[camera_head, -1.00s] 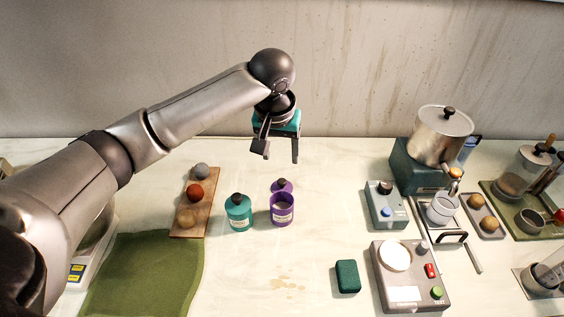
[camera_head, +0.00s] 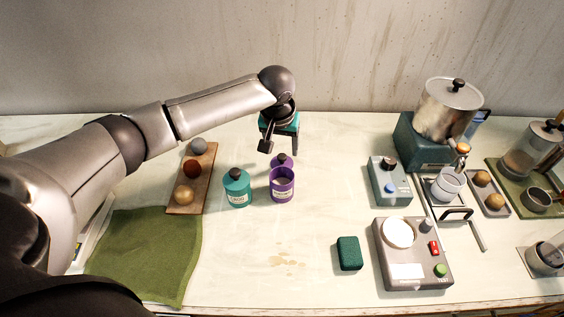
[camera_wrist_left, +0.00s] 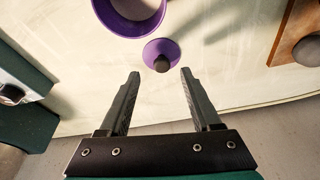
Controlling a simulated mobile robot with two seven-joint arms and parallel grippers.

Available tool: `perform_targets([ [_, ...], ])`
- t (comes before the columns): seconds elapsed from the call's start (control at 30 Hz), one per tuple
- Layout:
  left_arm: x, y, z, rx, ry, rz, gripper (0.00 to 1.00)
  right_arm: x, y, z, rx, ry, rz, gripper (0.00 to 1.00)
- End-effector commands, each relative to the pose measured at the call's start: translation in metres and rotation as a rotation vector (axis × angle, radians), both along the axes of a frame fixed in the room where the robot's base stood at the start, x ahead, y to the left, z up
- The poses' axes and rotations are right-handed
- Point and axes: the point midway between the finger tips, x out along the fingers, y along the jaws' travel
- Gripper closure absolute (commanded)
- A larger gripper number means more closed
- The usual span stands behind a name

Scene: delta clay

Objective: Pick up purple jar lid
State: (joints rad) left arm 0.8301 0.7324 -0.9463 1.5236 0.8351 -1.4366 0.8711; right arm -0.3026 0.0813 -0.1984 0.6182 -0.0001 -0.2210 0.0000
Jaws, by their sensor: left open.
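The purple jar lid (camera_head: 280,160) with a dark knob lies on the table right behind the open purple jar (camera_head: 282,188). In the left wrist view the lid (camera_wrist_left: 161,54) lies flat beside the purple jar (camera_wrist_left: 130,18), just beyond my fingertips and between their lines. My left gripper (camera_head: 281,149) is open and empty, above and near the lid; its fingers also show in the left wrist view (camera_wrist_left: 160,74). The lid is partly hidden in the head view by the jar. My right gripper is in neither view.
A teal lidded jar (camera_head: 237,190) stands just left of the purple jar. A wooden board (camera_head: 204,179) with several balls and a green cloth (camera_head: 150,255) lie further left. A dark green block (camera_head: 348,253) and several devices, including a grey one (camera_head: 412,255), stand right.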

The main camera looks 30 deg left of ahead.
Motion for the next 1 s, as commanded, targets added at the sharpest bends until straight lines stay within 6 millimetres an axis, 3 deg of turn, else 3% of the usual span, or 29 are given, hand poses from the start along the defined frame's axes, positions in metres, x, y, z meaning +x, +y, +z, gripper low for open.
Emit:
perform_targets([
  [0.2, 0.008, 0.005, -0.031, -0.001, 0.002, 0.0, 0.36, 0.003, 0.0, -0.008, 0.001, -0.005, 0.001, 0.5],
  [0.53, 0.01, 0.005, -0.036, 0.001, -0.001, -0.001, 0.36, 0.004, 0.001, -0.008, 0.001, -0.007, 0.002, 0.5],
  [1.0, 0.01, 0.006, -0.036, 0.0, 0.0, 0.0, 0.88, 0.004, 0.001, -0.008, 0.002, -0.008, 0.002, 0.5],
])
